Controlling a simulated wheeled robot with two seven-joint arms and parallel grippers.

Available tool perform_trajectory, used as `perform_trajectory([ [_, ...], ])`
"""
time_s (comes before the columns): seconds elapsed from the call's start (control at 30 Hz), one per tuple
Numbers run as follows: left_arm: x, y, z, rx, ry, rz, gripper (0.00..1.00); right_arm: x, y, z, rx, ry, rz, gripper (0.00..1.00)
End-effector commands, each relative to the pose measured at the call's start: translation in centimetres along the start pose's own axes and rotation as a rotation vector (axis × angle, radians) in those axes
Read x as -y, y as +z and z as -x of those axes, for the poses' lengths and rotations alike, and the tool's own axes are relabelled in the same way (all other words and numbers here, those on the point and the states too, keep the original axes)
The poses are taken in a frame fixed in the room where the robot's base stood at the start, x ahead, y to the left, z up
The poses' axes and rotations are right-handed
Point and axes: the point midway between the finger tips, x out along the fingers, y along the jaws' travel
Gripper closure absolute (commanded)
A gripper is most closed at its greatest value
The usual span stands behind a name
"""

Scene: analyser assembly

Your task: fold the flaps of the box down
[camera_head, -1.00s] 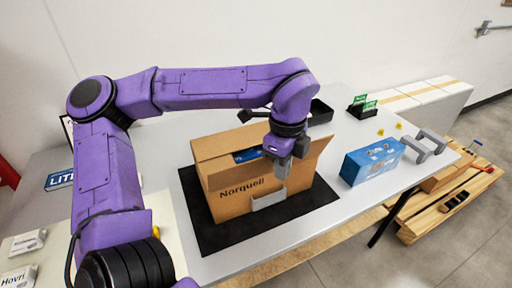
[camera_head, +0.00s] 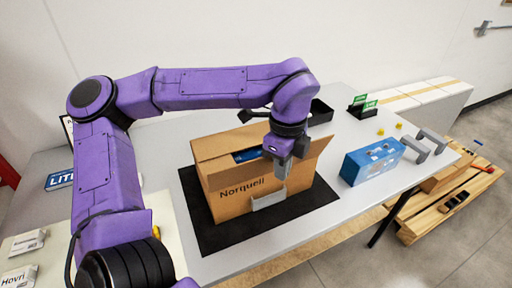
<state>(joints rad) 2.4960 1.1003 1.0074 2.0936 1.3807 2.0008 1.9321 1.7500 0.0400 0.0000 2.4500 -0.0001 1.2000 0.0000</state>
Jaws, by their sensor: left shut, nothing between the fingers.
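The cardboard box (camera_head: 232,201) marked "Norquell" stands on a black mat (camera_head: 208,238) on the table. Its back flap (camera_head: 225,142) stands up and leans back, and its right flap (camera_head: 318,150) sticks out to the upper right. A blue item (camera_head: 247,154) shows inside the open top. My left gripper (camera_head: 281,176) points down at the front right of the box, shut and empty, and hides part of the box's front and top edge. A grey piece (camera_head: 269,200) shows at the box's front below the gripper. I cannot tell whether the gripper touches the box. My right gripper is not in view.
A blue box-shaped device (camera_head: 371,163) and grey handle-like brackets (camera_head: 430,143) stand to the right. A dark tray (camera_head: 320,112) and a holder with green cards (camera_head: 363,107) are behind. A wooden pallet (camera_head: 446,207) is on the floor at the right.

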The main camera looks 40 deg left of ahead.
Motion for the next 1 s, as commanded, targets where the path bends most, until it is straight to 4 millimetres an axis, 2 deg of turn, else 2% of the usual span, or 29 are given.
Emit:
perform_trajectory([
  [0.13,0.3,0.6,0.6,-0.002,0.000,0.002,1.00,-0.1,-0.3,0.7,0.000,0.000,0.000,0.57],
  [0.37,1.8,3.1,1.8,-0.001,-0.001,0.003,1.00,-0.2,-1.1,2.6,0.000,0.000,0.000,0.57],
  [0.6,2.3,4.0,1.8,-0.001,0.000,0.002,1.00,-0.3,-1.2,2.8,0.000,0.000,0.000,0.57],
  [0.8,3.5,5.9,2.0,-0.002,0.000,0.003,1.00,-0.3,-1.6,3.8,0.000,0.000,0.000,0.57],
  [1.0,4.0,6.8,1.5,-0.001,0.000,0.002,1.00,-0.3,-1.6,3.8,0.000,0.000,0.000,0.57],
])
